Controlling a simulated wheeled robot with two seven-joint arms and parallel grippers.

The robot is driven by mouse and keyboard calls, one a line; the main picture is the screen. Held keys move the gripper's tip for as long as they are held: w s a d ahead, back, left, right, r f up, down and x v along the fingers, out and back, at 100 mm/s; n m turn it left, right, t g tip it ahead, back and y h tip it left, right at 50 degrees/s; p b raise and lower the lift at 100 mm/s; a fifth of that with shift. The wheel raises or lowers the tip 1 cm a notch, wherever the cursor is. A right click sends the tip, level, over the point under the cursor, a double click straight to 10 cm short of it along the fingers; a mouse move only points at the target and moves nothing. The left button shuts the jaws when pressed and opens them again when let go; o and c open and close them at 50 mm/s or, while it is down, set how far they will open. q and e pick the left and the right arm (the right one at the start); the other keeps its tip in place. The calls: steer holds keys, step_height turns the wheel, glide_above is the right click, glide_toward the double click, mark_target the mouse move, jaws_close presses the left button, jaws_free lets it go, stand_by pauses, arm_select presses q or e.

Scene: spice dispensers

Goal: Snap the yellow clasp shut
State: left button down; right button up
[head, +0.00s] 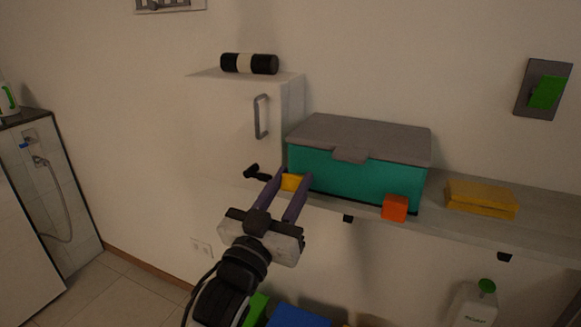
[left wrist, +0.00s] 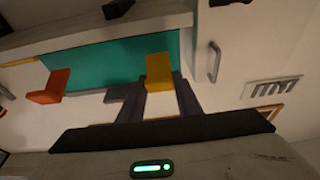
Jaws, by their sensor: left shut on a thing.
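The yellow clasp (head: 292,183) is a small block at the left front of a teal box (head: 345,178) with a grey lid (head: 370,136). The lid looks down on the box, with a grey tab (head: 350,155) at its front middle. My left gripper (head: 294,175) is shut on the yellow clasp, a purple finger on either side. In the left wrist view the yellow clasp (left wrist: 159,70) shows between the fingers, against the teal front. The fingers partly hide it in the head view. I cannot tell whether the clasp is latched. My right gripper is not in view.
An orange block-like piece (head: 395,207) sits at the box's right front. A yellow box (head: 481,198) lies on the shelf (head: 440,222) to the right. A white cabinet (head: 225,120) with a handle stands left, with a dark roll (head: 249,64) on top. A green-capped bottle (head: 476,303) stands below.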

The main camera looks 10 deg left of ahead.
arm_select(q)
steer(key=shift+w+d+r+g+y+p, duration=0.15)
steer(key=shift+r+g+p, duration=0.4)
steer(key=shift+p, duration=0.7)
steer(key=shift+w+a+r+g+y+p, duration=0.15)
steer(key=shift+r+g+p, duration=0.35)
steer(key=shift+p, duration=0.75)
steer(key=shift+d+g, duration=0.15)
steer(key=shift+g, duration=0.1)
steer(key=shift+w+d+r+g+y, duration=0.1)
steer(key=shift+w+r+g+y, duration=0.15)
steer(key=shift+g, duration=0.4)
steer(key=shift+w+r+g+y, duration=0.1)
steer(key=shift+w+g+y, duration=0.15)
steer(key=shift+g, duration=0.4)
